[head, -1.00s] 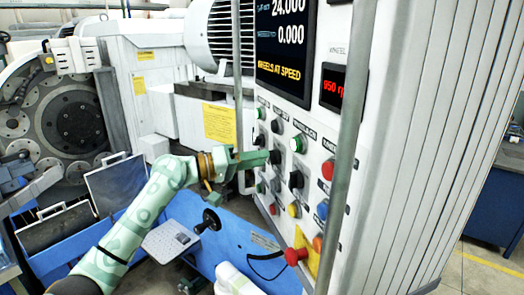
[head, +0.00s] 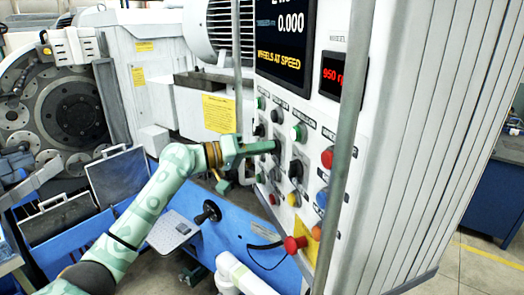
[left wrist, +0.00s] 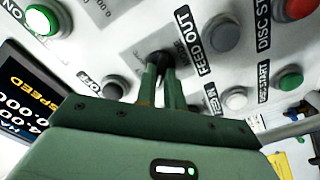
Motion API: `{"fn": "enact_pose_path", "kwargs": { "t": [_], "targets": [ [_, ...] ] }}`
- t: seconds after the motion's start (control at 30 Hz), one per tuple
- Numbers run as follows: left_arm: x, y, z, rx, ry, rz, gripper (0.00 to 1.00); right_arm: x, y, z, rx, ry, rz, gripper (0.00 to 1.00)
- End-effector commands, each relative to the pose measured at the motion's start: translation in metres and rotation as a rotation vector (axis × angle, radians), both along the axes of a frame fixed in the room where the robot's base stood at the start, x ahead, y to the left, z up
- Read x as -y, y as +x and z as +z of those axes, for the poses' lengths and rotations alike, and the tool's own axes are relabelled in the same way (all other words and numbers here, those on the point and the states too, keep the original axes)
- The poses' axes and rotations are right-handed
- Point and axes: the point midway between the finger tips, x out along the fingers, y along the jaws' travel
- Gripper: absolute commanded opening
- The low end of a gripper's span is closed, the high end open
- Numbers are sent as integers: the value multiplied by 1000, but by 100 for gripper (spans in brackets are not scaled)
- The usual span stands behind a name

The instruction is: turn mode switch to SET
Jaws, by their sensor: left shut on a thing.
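The mode switch (left wrist: 160,58) is a black knob on the control panel. In the left wrist view it stands between the fingertips of my left gripper (left wrist: 160,84), with a small partly hidden label beside it. My left gripper (head: 275,147) is shut on this knob in the head view, reaching in from the left with its fingers against the panel. The fingers hide most of the knob there, and I cannot read which position it points to. My right gripper is not in view.
A grey vertical rail (head: 344,150) runs in front of the panel. A handwheel (head: 208,211) is below my arm.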

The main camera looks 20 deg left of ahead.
Motion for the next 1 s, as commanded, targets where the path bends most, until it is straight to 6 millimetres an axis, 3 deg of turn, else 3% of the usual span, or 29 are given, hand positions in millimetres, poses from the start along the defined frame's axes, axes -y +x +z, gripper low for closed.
{"fn": "enact_pose_path", "kwargs": {
  "t": [0.5, 1.0],
  "targets": [
    [0, 0, -8, 300, 229, -1, 0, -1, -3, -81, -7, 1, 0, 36],
    [1, -1, -5, 588, 451, -3, 0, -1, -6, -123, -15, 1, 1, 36]
  ]
}}
